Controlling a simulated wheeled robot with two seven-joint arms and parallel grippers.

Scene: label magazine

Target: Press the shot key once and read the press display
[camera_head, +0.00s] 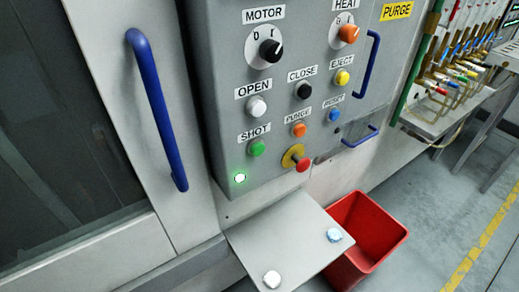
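The shot key is a green round button (256,147) under the label SHOT (254,133), low on the grey control panel (222,95). A small green lamp (240,178) glows below and left of it. No display with readable figures shows in this view. Neither of my grippers is in view, and nothing touches the panel.
Beside the key are an orange PURGE button (299,130), a white OPEN button (257,107) and a red emergency knob (303,164). A grey shelf (285,240) juts out below, with a red bin (385,225) beside it. A blue handle (158,110) stands left.

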